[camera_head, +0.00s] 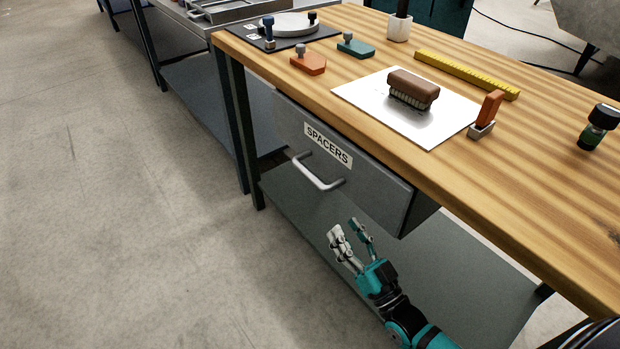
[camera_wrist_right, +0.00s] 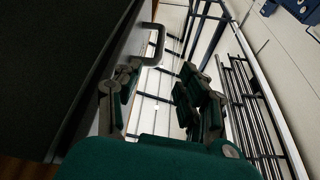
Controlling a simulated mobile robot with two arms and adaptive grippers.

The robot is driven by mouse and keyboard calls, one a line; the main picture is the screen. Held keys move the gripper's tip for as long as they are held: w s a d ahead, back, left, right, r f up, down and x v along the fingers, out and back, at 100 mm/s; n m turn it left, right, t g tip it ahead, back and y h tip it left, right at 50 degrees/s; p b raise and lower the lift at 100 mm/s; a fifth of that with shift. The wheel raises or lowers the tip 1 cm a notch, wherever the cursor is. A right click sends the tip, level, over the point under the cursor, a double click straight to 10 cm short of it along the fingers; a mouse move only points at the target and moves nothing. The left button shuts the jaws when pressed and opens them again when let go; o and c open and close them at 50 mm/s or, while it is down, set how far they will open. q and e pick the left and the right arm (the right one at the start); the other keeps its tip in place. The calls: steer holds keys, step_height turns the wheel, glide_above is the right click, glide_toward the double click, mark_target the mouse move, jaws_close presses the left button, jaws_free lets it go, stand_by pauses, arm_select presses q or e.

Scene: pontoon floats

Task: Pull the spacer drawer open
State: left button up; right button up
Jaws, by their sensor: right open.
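The spacer drawer (camera_head: 375,187) is a grey metal box under the wooden bench top, with a white label reading SPACERS. Its front looks shut, level with the bench edge as far as I can tell. A pale bar handle (camera_head: 318,174) sticks out from the front. My right gripper (camera_head: 347,229) is open and empty, below and to the right of the handle and apart from it. In the right wrist view, the handle (camera_wrist_right: 155,42) shows beyond the open fingers (camera_wrist_right: 158,92), nearer the left finger. My left gripper is not in view.
The wooden bench top (camera_head: 560,170) holds a brush (camera_head: 413,88) on a white sheet (camera_head: 365,97), a yellow bar (camera_head: 466,74), and orange and teal pieces. A grey lower shelf (camera_head: 460,275) lies under the drawer. The floor (camera_head: 130,200) to the left is clear.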

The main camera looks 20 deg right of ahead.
mark_target(310, 171)
steer(key=x, duration=1.4)
steer(key=shift+w+a+b, duration=0.1)
steer(key=shift+w+b, duration=0.25)
steer(key=shift+w, duration=0.1)
steer(key=shift+w+a+r, duration=0.1)
steer(key=shift+w+r, duration=0.1)
steer(key=shift+w, duration=0.15)
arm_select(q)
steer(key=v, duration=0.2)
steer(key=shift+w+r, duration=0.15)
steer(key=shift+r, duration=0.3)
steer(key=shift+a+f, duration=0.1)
arm_select(e)
jaws_close()
